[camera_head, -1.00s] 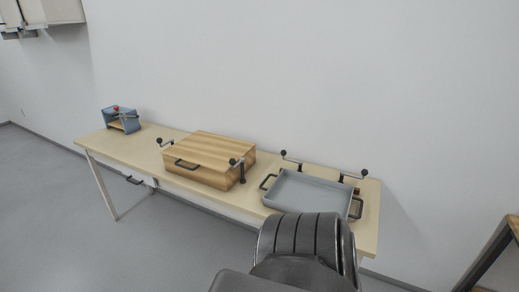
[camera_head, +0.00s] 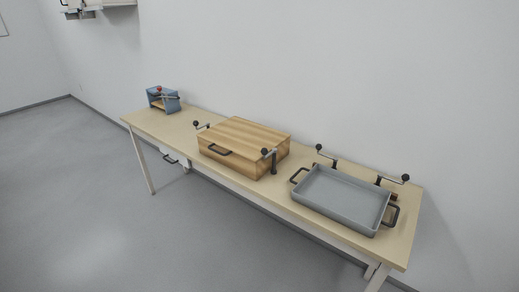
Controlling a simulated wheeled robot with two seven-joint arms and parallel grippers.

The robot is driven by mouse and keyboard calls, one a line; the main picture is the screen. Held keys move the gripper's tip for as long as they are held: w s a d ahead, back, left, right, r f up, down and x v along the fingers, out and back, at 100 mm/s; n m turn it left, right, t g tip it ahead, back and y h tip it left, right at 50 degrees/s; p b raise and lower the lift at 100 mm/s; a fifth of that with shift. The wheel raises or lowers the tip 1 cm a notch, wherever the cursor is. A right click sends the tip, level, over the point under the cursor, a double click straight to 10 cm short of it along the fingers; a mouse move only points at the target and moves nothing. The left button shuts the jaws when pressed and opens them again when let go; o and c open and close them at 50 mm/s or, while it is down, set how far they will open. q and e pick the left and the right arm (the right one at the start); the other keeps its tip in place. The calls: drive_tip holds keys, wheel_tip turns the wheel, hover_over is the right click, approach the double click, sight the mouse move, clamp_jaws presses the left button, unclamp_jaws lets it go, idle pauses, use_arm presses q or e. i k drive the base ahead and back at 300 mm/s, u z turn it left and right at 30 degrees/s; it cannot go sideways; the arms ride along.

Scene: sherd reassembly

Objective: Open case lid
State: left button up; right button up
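A wooden case (camera_head: 243,146) with a striped light-brown lid (camera_head: 250,132) sits shut on the middle of a long table. A dark handle (camera_head: 220,149) is on its front side. A black-knobbed crank (camera_head: 202,126) stands at its left and another (camera_head: 271,160) at its right front. Neither of my grippers shows in this view.
A grey tray (camera_head: 345,222) with dark side handles lies at the table's right end, with two black-knobbed cranks behind it. A small blue box-like device (camera_head: 163,99) stands at the left end. A wall runs behind.

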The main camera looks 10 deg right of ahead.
sight(244, 138)
drive_tip(key=z, duration=0.45)
drive_tip(key=i, duration=0.9)
drive_tip(key=z, duration=0.6)
